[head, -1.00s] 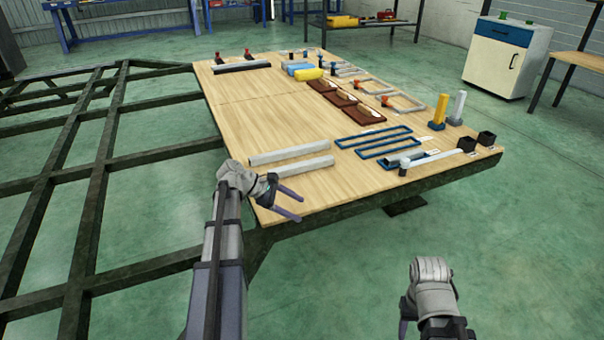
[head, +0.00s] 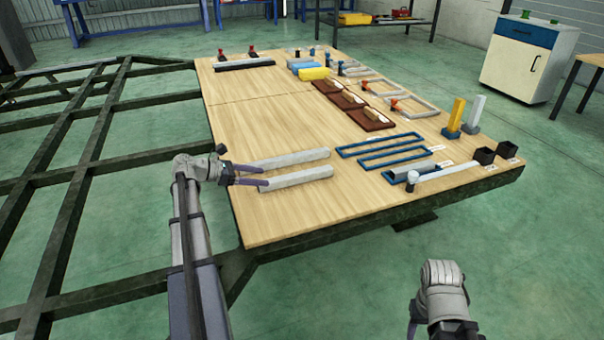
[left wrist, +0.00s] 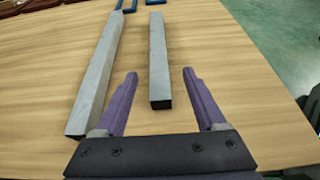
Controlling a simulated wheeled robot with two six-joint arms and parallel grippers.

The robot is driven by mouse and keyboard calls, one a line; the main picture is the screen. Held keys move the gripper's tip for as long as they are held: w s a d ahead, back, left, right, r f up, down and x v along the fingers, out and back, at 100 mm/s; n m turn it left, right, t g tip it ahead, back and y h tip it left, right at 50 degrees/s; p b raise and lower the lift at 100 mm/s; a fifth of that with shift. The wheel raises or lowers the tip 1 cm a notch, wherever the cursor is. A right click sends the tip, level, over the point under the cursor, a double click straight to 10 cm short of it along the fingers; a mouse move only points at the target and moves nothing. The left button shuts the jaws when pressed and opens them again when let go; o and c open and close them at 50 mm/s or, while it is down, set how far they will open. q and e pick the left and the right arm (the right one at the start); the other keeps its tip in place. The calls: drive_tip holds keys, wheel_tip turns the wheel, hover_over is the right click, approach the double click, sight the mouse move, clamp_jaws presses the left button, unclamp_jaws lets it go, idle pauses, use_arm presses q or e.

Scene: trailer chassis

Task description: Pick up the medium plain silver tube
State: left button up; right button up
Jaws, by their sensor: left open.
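Two plain silver tubes lie roughly parallel on the wooden table: a far one (head: 290,159) and a near one (head: 298,177). In the left wrist view the left tube (left wrist: 97,75) looks longer than the right tube (left wrist: 158,60). My left gripper (head: 262,176) is open at the tubes' left ends. In the left wrist view the open fingers (left wrist: 161,76) lie either side of the right tube's near end, with gaps on both sides. I cannot tell the height between them. My right gripper (head: 413,328) is in front of the table, its fingers mostly hidden.
Blue frames (head: 380,150) and a short silver tube (head: 412,170) lie to the right on the table (head: 260,120). Yellow and white upright blocks and black cups (head: 484,156) stand at the right edge. A dark chassis frame (head: 60,190) spans the left. The table's middle is clear.

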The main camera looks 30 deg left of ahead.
sight(284, 177)
use_arm(q)
drive_tip(key=shift+w+a, duration=0.1)
drive_tip(key=shift+w, duration=0.4)
drive_tip(key=shift+b+x, duration=0.5)
drive_tip(key=shift+x, duration=0.55)
drive_tip(key=shift+w+f, duration=0.1)
drive_tip(key=shift+w, duration=0.05)
drive_tip(key=b+x, duration=0.1)
drive_tip(key=x, duration=0.3)
drive_tip(key=shift+d+b, duration=0.35)
drive_tip(key=shift+d, duration=0.2)
drive_tip(key=shift+w+d+f, duration=0.1)
drive_tip(key=shift+w+d, duration=0.1)
drive_tip(key=shift+w, duration=0.1)
use_arm(e)
drive_tip(key=f, duration=0.1)
drive_tip(key=w+f, duration=0.1)
drive_tip(key=shift+f, duration=0.35)
use_arm(q)
drive_tip(key=shift+c, duration=0.3)
clamp_jaws()
